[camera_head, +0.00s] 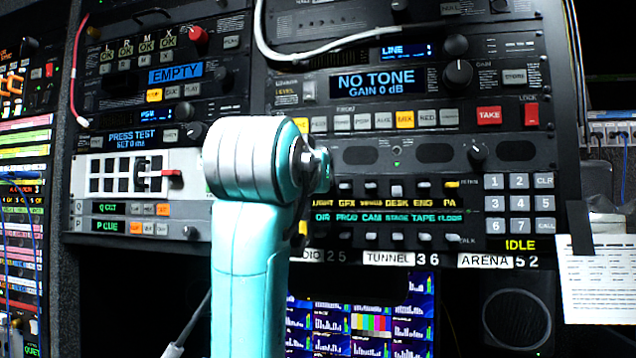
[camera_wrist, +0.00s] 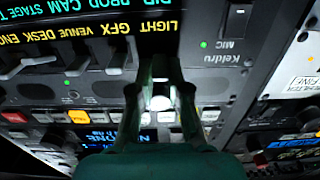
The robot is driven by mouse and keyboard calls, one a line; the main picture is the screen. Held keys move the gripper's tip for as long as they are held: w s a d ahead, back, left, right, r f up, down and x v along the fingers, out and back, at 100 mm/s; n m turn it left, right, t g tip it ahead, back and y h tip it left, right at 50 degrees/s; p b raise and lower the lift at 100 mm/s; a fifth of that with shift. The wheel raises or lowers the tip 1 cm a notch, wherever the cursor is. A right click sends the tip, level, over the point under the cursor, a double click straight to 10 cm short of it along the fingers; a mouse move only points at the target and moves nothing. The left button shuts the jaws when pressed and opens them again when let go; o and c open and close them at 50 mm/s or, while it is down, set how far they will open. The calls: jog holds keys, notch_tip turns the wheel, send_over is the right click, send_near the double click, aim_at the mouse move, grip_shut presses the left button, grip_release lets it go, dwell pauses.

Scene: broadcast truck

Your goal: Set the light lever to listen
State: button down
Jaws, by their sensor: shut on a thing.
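The upper row of labelled levers on the intercom panel includes the light lever. In the wrist view the LIGHT label (camera_wrist: 160,27) shows upside down at the top, and my gripper (camera_wrist: 161,76) is directly below it. Its dark green fingers are shut on the light lever, which they mostly hide. The GFX lever (camera_wrist: 121,62) stands just left of the fingers, free of them. In the head view my arm covers the light lever, and the GFX lever (camera_head: 345,188) shows to its right. The exact tilt of the light lever cannot be told.
The VENUE lever (camera_wrist: 80,66) and more levers run in a close row beside it. A second lever row (camera_head: 397,237) sits below the labels. A keypad (camera_head: 518,203) is at the right. A white cable (camera_head: 340,58) hangs across the upper rack.

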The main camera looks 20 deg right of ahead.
jog(key=shift+g, duration=0.3)
jog(key=c, duration=1.4)
grip_release()
jog(key=v, duration=1.2)
jog(key=shift+d, duration=0.1)
jog(key=shift+s, duration=0.1)
